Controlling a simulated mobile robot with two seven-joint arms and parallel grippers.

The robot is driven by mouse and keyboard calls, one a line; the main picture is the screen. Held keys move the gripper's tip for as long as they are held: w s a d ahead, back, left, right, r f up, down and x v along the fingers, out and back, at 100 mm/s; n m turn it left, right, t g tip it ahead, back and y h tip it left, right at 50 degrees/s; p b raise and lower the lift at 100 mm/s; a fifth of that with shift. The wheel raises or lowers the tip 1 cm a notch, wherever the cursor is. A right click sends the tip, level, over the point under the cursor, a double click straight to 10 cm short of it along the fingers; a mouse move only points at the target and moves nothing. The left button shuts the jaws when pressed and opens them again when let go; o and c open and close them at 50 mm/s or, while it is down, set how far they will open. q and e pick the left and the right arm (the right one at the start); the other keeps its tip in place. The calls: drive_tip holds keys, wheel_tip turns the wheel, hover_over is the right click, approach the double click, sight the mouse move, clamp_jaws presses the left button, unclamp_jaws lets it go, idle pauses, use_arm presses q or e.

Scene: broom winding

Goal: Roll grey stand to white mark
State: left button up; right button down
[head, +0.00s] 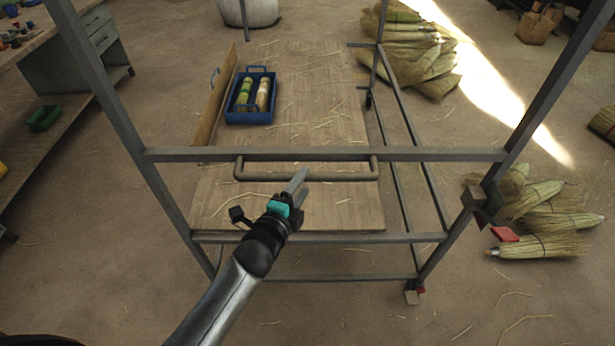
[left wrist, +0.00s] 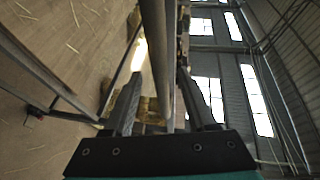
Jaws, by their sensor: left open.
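The grey stand (head: 420,155) is a metal frame with a wooden shelf (head: 330,210) and a bar handle (head: 345,177) across its near side. My left gripper (head: 297,180) reaches up from below to the middle of the handle. In the left wrist view the handle (left wrist: 154,40) runs between the two spread fingers (left wrist: 157,80), which are not closed on it. Whether a finger touches the bar I cannot tell. I see no white mark on the floor. My right gripper is out of view.
A blue tray (head: 251,119) with rolls sits on the shelf by a wooden board (head: 215,95). A workbench (head: 75,75) stands at left. Broom bundles lie behind (head: 415,55) and at right (head: 545,215). Straw litters the floor; a sunlit strip (head: 490,85) crosses it.

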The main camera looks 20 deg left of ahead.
sight(306, 180)
use_arm(q)
drive_tip(key=shift+x, duration=1.85)
clamp_jaws()
